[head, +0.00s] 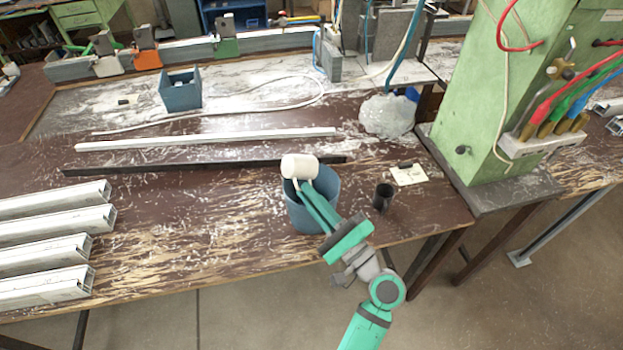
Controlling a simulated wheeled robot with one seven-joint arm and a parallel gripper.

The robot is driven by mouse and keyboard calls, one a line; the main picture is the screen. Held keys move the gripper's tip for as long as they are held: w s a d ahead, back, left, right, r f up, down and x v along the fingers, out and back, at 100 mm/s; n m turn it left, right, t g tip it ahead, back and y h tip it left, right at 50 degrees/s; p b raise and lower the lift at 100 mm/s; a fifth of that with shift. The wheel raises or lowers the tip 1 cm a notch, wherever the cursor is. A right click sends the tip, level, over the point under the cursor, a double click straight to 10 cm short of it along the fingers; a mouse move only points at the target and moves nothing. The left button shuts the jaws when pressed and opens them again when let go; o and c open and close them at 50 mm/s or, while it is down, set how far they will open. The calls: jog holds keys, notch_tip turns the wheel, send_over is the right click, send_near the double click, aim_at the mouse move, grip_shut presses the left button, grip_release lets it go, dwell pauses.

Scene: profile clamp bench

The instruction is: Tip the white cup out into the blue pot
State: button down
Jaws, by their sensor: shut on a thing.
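The white cup (300,166) is in my gripper (305,186), lying tilted on its side over the far rim of the blue pot. The blue pot (302,215) stands upright on the brown bench near its front edge. My gripper's green fingers reach across the pot's opening from the lower right and are shut on the cup. The cup's mouth and any contents cannot be made out. The inside of the pot is mostly hidden by my fingers.
A dark mug (383,197) stands close to the right of the pot. A black bar (200,165) and a white bar (205,139) lie behind. White profiles (50,220) lie at left. A green machine column (500,100) rises at right.

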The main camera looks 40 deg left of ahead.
jog(key=s+a+f+n+h+p, duration=0.1)
jog(key=n+h, duration=0.3)
jog(key=n, duration=0.6)
jog(key=s+a+f+n+h+p, duration=0.1)
jog(key=s+f+n+h, duration=0.3)
jog(key=n, duration=0.7)
jog(key=shift+s+a, duration=0.25)
jog(key=shift+a, duration=0.25)
